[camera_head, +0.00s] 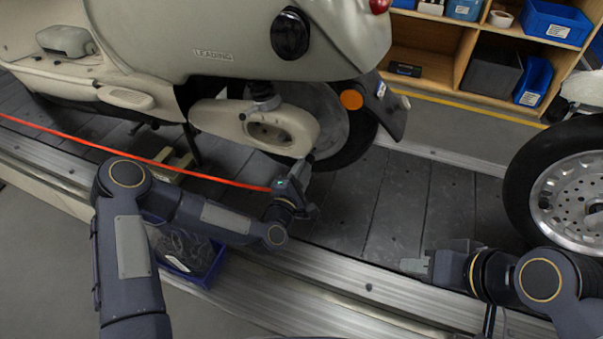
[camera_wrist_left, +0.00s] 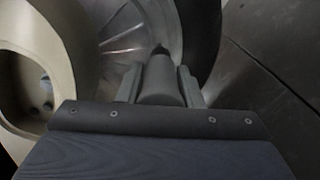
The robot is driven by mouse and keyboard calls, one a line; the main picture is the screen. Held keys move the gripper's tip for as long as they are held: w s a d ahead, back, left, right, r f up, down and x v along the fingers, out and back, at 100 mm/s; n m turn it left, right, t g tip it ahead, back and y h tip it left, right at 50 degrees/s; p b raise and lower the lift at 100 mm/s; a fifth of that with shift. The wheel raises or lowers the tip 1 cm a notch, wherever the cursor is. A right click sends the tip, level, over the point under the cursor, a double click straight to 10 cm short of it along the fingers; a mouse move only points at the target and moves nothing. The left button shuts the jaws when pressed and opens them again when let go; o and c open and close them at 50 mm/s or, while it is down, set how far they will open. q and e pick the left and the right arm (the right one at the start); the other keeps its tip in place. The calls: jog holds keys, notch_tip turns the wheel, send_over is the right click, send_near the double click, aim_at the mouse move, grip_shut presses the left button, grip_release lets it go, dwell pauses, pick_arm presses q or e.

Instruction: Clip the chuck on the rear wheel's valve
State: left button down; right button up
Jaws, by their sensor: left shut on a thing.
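My left gripper (camera_head: 298,178) is shut on the chuck (camera_head: 306,160), a small dark grey piece on the end of the red air hose (camera_head: 220,180). In the left wrist view the chuck (camera_wrist_left: 160,80) is a grey cylinder between the two fingers (camera_wrist_left: 160,86), pointing at the wheel's spoked rim (camera_wrist_left: 124,32). The scooter's rear wheel (camera_head: 358,140) is partly behind the cream swingarm cover. The valve cannot be made out clearly; whether the chuck touches it cannot be told. My right gripper (camera_head: 416,266) is low over the conveyor's near edge, apparently empty; its finger gap is unclear.
The cream scooter (camera_head: 200,45) stands on the dark slat conveyor (camera_head: 400,200). Its swingarm cover (camera_head: 225,120) is close left of my left gripper. Another wheel (camera_head: 565,185) stands at right. A blue bin (camera_head: 205,270) sits below my left arm. Shelves (camera_head: 430,40) are behind.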

pick_arm(q)
jog(key=shift+w+d, duration=0.25)
jog(key=shift+w, duration=0.4)
jog(key=c, duration=0.9)
grip_release()
jog(key=shift+s, duration=0.1)
